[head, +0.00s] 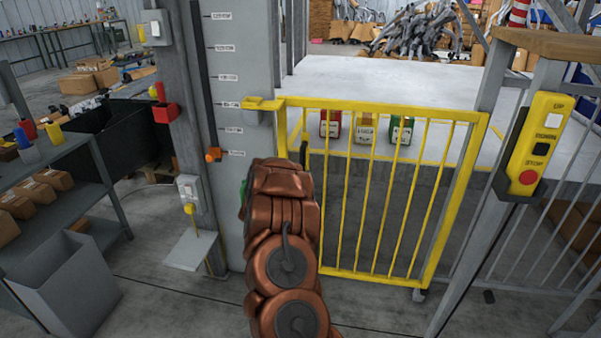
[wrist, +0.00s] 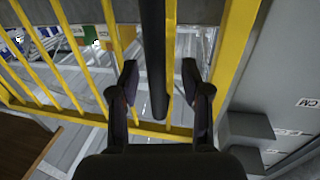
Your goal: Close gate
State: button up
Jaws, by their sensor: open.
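The yellow barred gate (head: 385,108) stands upright in the middle of the head view, between a grey column on the left and a post on the right. Its left end is close to a yellow bracket (head: 262,103) on the column; whether they touch, I cannot tell. A black upright handle (head: 304,153) is on the gate's left side. In the wrist view my gripper (wrist: 160,82) is open, with the black handle (wrist: 153,50) between its two fingers and gate bars (wrist: 65,60) behind. In the head view my arm hides the gripper and the gate's lower left.
Red, tan and green boxes (head: 402,130) stand on the platform behind the gate. A yellow control box (head: 540,140) hangs at the right. A grey bin (head: 65,290) and shelves (head: 75,160) stand at the left. The floor before the gate is clear.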

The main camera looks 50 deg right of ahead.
jog(key=v, duration=0.9)
jog(key=shift+a, duration=0.35)
jog(key=shift+w+r, duration=0.1)
jog(key=shift+r, duration=0.05)
